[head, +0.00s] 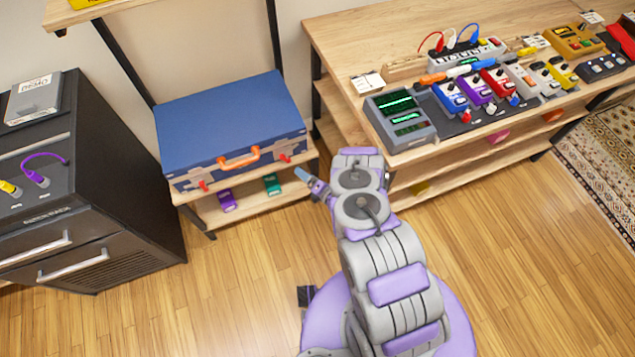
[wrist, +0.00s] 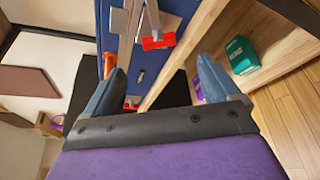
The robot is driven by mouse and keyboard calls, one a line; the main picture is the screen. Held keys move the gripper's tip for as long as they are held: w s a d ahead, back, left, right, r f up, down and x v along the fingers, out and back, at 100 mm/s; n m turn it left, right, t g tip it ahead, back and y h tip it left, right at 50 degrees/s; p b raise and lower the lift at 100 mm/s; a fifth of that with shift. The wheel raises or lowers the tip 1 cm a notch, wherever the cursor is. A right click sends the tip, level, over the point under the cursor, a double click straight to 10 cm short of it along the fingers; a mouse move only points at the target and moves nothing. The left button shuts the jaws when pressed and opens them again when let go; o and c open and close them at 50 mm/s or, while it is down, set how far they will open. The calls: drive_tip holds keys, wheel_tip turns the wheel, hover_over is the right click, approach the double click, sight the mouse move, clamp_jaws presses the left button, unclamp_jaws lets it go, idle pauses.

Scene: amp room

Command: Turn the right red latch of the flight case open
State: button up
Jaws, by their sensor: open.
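The blue flight case (head: 228,115) lies closed on a wooden shelf, its front towards me. The right red latch (head: 285,157) is on its front, right of the orange handle (head: 240,158). In the wrist view this latch (wrist: 158,42) is the upper red tab, on a metal strip. The left red latch (head: 203,186) also shows there lower down (wrist: 131,102). My gripper (head: 301,174) is just in front of and right of the right latch. In the wrist view my gripper (wrist: 160,64) has its fingers apart, nothing between them, with the right latch beyond the fingertips.
A purple pedal (head: 227,200) and a green pedal (head: 272,184) sit on the lower shelf beneath the case. A black cabinet (head: 95,190) stands left. A wooden bench (head: 345,50) with several pedals stands right. The floor in front is clear.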

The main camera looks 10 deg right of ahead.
drive_tip(key=v, duration=0.6)
drive_tip(key=shift+w, duration=0.1)
drive_tip(key=shift+c, duration=0.3)
